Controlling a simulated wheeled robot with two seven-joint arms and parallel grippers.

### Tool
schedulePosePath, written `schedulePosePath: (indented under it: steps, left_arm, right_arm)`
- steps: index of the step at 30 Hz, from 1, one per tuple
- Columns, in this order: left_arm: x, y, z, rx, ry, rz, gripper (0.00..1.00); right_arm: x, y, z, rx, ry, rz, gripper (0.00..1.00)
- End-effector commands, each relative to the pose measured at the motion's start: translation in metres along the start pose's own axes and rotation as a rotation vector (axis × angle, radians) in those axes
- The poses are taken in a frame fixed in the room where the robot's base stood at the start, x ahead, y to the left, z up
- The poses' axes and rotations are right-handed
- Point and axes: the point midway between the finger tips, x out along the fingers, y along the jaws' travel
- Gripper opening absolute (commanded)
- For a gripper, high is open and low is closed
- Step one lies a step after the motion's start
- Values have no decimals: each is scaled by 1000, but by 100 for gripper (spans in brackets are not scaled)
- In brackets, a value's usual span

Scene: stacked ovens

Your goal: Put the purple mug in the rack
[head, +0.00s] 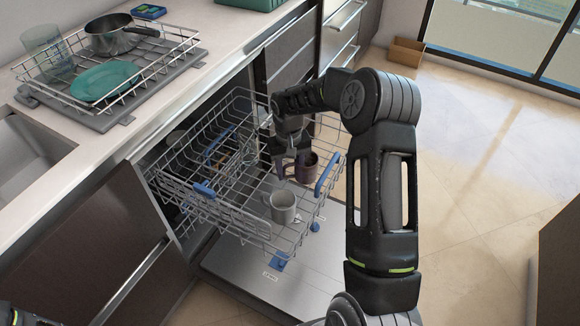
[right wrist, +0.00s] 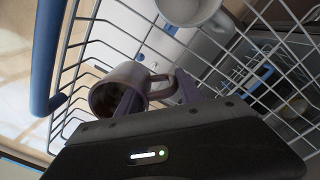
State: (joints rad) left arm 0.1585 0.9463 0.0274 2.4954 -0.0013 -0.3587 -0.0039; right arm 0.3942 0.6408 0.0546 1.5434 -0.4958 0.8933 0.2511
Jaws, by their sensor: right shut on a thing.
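The purple mug (head: 306,168) is at the right side of the pulled-out wire dishwasher rack (head: 235,222), within its outline. It also shows in the right wrist view (right wrist: 121,78), tilted, with its opening partly facing the camera. My right gripper (head: 290,170) is shut on the mug's wall near the handle; in the right wrist view one finger seems to be inside the opening. Whether the mug's base touches the rack wires is hard to tell. My left gripper is not in view; only a bit of dark arm shows at the bottom left corner.
A white mug (head: 283,206) stands in the rack, nearer than the purple one. The open dishwasher door (head: 265,285) lies below. On the counter, a drying rack (head: 150,72) holds a pot (head: 108,40), a teal plate (head: 104,79) and a glass (head: 45,50).

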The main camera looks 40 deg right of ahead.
Motion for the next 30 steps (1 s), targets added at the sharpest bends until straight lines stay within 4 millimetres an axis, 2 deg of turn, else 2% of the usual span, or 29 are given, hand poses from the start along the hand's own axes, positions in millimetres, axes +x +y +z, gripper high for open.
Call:
schedulePosePath:
  steps: [1,6,17,18,27,30]
  left_arm:
    - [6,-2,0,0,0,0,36]
    - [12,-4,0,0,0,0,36]
    - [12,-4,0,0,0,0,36]
    - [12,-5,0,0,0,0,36]
    - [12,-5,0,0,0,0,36]
    - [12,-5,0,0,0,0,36]
  right_arm:
    - [8,0,0,0,1,0,0]
    - [17,0,0,0,1,0,0]
    - [19,0,0,0,1,0,0]
    - [19,0,0,0,1,0,44]
    - [19,0,0,0,1,0,69]
    - [19,0,0,0,0,0,69]
